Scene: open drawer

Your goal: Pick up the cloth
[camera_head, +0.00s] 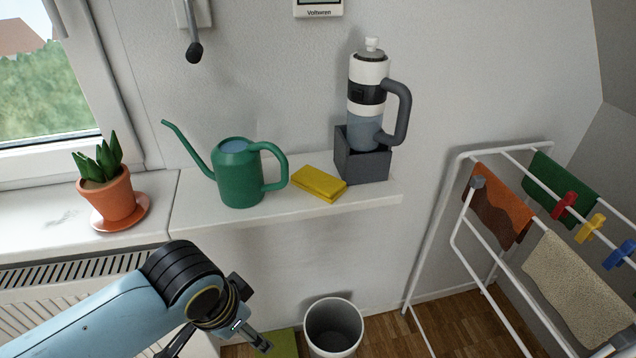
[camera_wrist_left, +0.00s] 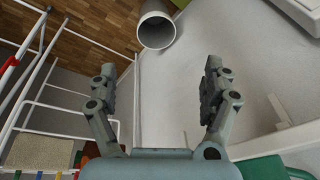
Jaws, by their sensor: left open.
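A folded yellow cloth (camera_head: 319,183) lies flat on the white sill (camera_head: 290,210), between the green watering can (camera_head: 240,175) and a dark grey box (camera_head: 361,158). My left gripper (camera_head: 222,342) is below and to the left of the cloth in the head view, in front of the sill and apart from it. In the left wrist view its two fingers (camera_wrist_left: 160,70) are spread wide with nothing between them. The yellow cloth does not show in the wrist view. My right gripper is in neither view.
A grey-and-white bottle with a handle (camera_head: 368,100) stands in the box. A potted plant (camera_head: 112,195) is at the left. A bin (camera_head: 333,325) stands on the floor. A drying rack (camera_head: 455,235) with cloths and pegs is at the right.

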